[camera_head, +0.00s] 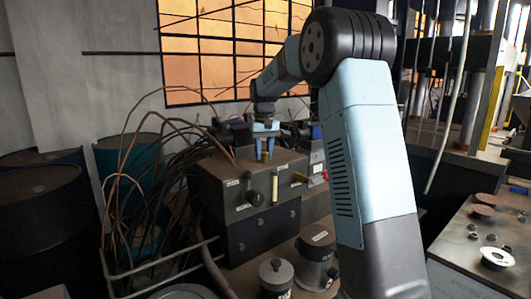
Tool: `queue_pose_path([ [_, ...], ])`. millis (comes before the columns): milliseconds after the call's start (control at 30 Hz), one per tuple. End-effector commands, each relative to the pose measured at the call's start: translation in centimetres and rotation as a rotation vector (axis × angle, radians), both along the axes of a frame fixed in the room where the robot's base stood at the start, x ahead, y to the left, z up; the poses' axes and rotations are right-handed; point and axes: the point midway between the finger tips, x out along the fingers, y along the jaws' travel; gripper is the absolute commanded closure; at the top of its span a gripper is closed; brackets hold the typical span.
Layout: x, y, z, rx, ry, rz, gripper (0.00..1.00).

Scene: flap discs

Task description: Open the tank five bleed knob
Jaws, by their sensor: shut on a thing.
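My gripper (265,157) points down at the top of a dark grey box (236,211), near the box's back edge. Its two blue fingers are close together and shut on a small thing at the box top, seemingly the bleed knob. The knob itself is mostly hidden by the fingers and too small to make out. The label text is too small to read.
Two grey canisters, a smaller one (276,275) and a larger one (317,257), stand in front of the box. Bent rods (125,185) crowd its left. Dark drums (45,215) stand far left. A bench (467,247) with discs and nuts is at right.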

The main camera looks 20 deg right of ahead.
Motion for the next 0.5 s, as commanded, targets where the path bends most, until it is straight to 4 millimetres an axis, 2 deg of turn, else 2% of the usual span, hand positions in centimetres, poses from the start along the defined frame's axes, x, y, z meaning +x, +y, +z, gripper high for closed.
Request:
queue_pose_path([
  [200,0.11,0.03,0.11,-0.001,-0.005,0.16,0.97],
  [500,0.09,-0.04,0.08,-0.001,-0.003,0.293,0.97],
])
